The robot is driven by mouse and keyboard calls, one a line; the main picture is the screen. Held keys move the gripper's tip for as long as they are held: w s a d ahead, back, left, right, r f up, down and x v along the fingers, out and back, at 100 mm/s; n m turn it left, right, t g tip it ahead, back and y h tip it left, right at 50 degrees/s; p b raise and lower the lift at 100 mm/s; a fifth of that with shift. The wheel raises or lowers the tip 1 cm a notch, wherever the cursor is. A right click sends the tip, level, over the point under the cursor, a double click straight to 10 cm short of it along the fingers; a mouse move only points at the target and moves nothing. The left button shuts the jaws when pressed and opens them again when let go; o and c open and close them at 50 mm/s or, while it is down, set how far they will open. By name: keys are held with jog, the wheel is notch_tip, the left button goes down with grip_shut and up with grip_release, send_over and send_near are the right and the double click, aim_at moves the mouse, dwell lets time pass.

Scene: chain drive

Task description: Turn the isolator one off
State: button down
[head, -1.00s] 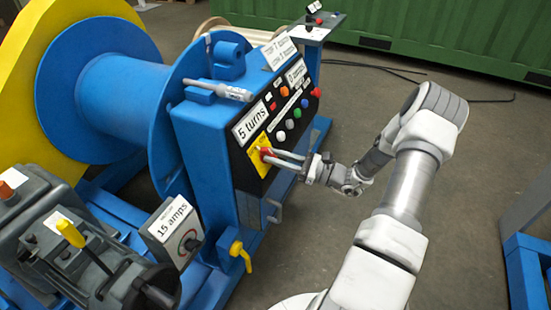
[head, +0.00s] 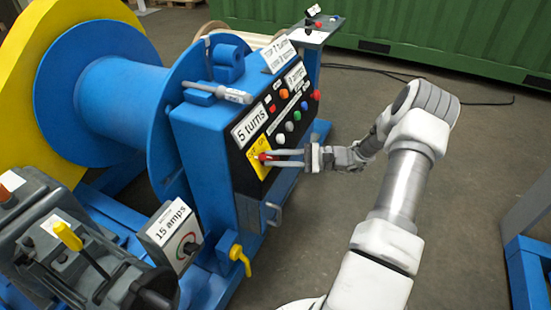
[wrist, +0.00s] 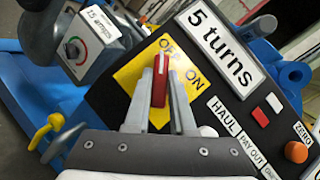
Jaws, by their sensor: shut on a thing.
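The isolator is a red handle (wrist: 159,82) on a yellow plate (wrist: 133,76) marked OFF and ON. In the wrist view the handle stands upright in the picture, beside the OFF and ON lettering. My gripper (wrist: 158,92) is shut on it, one finger along each side. In the head view the red handle (head: 263,157) shows on the yellow plate (head: 255,167) at the lower front of the black panel, partly hidden by my gripper (head: 276,158). The fingers reach it from the right.
The "5 turns" display (head: 250,126) is above the plate. Several coloured buttons and lamps (head: 289,126) lie farther along the panel. A grey box labelled "15 amps" (head: 170,237) and a yellow valve handle (head: 240,258) are nearer. The floor right of the cabinet is clear.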

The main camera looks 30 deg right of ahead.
dwell(0.3)
jog(key=c, duration=0.8)
grip_release()
jog(key=shift+o, duration=0.2)
jog(key=p+v, duration=0.3)
jog(key=v, duration=1.4)
jog(key=shift+d, duration=0.25)
